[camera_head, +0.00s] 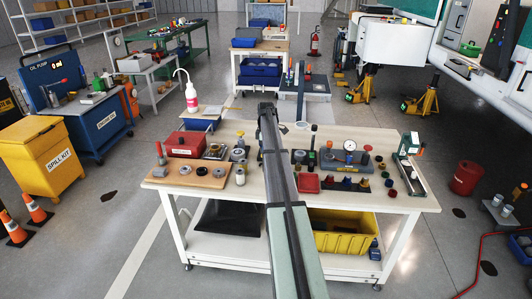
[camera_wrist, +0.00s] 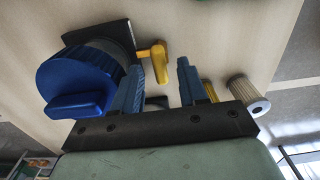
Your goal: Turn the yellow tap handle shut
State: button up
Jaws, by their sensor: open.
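The yellow tap handle (camera_wrist: 158,57) shows in the wrist view beside a blue round body (camera_wrist: 75,80) with a raised blue grip bar. My gripper (camera_wrist: 159,66) is open, with its two blue-grey fingers apart. The handle shows in the gap between the fingertips, closer to the left finger. I cannot tell whether it touches that finger. In the head view my arm runs over the middle of the workbench, and the tap cannot be made out there.
A pleated filter (camera_wrist: 246,94) lies right of the right finger, with another yellow piece (camera_wrist: 208,90) partly hidden behind that finger. On the workbench (camera_head: 345,200) stand a red box (camera_head: 186,144), a dial gauge (camera_head: 350,146) and a red tray (camera_head: 308,183), either side of my arm.

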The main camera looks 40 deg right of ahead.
notch_tip(320, 180, up, 13)
dwell(0.4)
jog(key=shift+f, duration=0.1)
dwell(0.3)
